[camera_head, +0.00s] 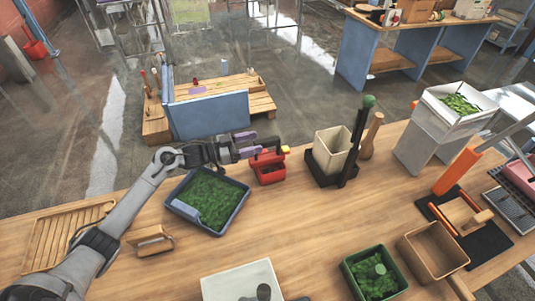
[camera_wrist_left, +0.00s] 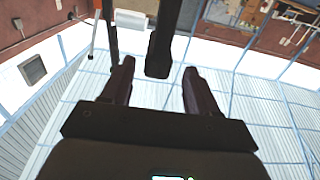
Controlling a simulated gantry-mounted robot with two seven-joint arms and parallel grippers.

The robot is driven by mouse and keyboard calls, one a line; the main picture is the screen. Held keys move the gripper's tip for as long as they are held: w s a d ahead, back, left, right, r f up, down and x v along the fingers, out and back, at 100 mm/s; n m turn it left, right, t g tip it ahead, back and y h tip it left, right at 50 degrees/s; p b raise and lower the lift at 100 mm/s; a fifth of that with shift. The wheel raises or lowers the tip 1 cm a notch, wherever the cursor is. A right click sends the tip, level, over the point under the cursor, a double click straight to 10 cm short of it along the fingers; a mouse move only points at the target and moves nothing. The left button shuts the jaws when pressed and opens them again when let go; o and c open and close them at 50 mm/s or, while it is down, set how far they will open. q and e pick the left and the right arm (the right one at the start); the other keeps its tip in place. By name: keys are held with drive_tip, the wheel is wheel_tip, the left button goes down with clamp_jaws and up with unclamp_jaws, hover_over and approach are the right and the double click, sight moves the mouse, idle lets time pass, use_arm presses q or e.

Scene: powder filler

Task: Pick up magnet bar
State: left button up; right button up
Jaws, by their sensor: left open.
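A tall black bar (camera_head: 354,143) with a green knob (camera_head: 369,101) stands upright in a dark holder (camera_head: 318,171) beside a cream cup (camera_head: 332,152); I take it as the magnet bar but cannot be sure. My left gripper (camera_head: 256,145) is open and empty, reaching in from the left above the table. It is apart from the bar, to its left, close to a red caddy (camera_head: 268,170) with a yellow-tipped part. In the left wrist view, a dark bar (camera_wrist_left: 163,42) shows beyond the gap between my open fingers (camera_wrist_left: 159,85). My right gripper is not in view.
A blue tray of green granules (camera_head: 208,198) lies below my left arm. A wooden peg (camera_head: 371,136) stands behind the bar. A white hopper (camera_head: 455,105) is at the right. A green bin (camera_head: 373,275) and a tan box (camera_head: 432,251) stand in front. Bare table lies before the holder.

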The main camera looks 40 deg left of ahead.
sight(267, 139)
use_arm(q)
drive_tip(key=shift+x, duration=2.75)
drive_tip(key=shift+s+d, duration=0.1)
drive_tip(key=shift+d, duration=0.05)
drive_tip(key=shift+c, duration=0.4)
clamp_jaws()
drive_tip(key=shift+r, duration=0.1)
